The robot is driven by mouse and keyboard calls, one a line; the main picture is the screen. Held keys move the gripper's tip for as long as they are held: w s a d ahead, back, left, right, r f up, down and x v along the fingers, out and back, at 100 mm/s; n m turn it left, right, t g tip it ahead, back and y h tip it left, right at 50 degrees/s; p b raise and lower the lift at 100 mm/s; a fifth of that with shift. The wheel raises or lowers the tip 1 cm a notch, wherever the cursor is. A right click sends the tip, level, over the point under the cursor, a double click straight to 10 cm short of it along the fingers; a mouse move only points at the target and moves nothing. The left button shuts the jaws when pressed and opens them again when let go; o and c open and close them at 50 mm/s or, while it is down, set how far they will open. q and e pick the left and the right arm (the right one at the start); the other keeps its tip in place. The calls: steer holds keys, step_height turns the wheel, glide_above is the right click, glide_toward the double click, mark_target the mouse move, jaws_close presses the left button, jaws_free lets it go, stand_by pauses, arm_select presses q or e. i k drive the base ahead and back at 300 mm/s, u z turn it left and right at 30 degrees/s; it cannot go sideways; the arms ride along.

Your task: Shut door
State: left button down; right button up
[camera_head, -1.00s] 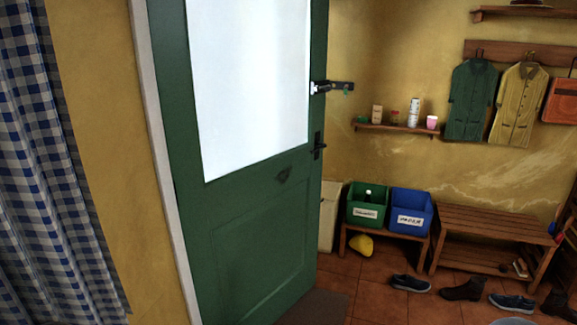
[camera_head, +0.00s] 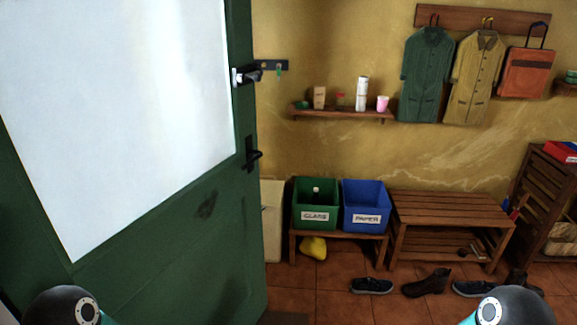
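The green door (camera_head: 165,255) with a large white pane stands open at the left, angled into the room. Its dark lever handle (camera_head: 248,75) is on its right edge, and a second dark latch (camera_head: 252,155) sits lower on the same edge. The door frame is out of view. Parts of my two arms show at the bottom left and bottom right corners. My grippers are out of view, so their state is hidden.
A green glass bin (camera_head: 316,205) and a blue paper bin (camera_head: 365,207) stand on a low bench beyond the door. A slatted wooden bench (camera_head: 450,210) is to their right. Several shoes (camera_head: 427,283) lie on the tiled floor. A wooden shelf (camera_head: 345,113) hangs on the wall.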

mark_target(197, 257)
steer(key=z, duration=0.25)
steer(key=i, duration=1.15)
steer(key=z, duration=0.4)
